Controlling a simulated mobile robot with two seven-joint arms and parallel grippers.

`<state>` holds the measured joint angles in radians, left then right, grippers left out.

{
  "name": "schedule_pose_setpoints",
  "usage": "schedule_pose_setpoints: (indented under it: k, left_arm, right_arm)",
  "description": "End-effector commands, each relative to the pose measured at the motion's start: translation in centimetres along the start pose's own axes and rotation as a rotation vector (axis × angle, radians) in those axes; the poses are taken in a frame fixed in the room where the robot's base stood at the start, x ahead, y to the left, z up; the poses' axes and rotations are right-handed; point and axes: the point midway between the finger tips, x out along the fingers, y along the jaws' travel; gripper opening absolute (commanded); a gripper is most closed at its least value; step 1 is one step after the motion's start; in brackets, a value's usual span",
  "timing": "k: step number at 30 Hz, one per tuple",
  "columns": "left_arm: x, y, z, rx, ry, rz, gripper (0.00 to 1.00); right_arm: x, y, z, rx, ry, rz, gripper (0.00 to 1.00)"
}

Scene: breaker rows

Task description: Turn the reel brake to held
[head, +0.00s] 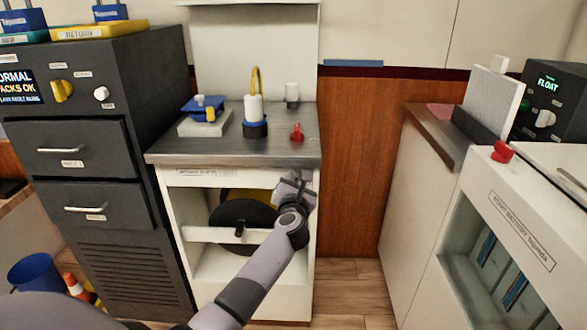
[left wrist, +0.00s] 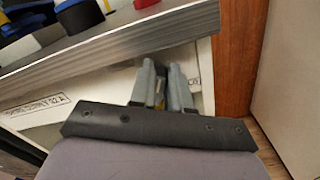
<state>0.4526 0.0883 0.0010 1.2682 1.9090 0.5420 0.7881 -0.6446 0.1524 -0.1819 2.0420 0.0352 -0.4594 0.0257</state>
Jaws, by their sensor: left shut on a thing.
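My left gripper (head: 292,190) is at the front of the shore supply cabinet, just below the countertop's right part. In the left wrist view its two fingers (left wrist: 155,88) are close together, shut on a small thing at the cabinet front. That thing is almost wholly hidden by the fingers; by its place it appears to be the reel brake, and its setting cannot be read. The dark round reel (head: 243,214) sits in the cabinet opening to the left of the gripper, partly behind a white crossbar (head: 205,235). My right gripper is not in view.
The grey countertop (head: 185,152) overhangs the gripper. On it stand a red knob (head: 297,132), a white and blue plug (head: 254,115) and a blue connector (head: 205,107). A dark drawer cabinet (head: 150,100) stands left, and a white battery cabinet (head: 520,200) right.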

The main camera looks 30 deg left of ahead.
Motion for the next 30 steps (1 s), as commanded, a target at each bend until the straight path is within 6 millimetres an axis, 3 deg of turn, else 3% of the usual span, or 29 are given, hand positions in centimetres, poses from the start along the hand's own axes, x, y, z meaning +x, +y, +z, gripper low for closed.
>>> schedule_pose_setpoints:
  k: [12,30]
  left_arm:
    - [0.0,-0.7,0.1,0.397,0.002,-0.001,0.00]
    - [0.0,-1.5,-0.6,0.918,0.000,-0.001,0.00]
  right_arm:
    - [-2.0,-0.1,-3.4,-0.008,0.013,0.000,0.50]
    - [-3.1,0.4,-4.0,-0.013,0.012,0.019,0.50]
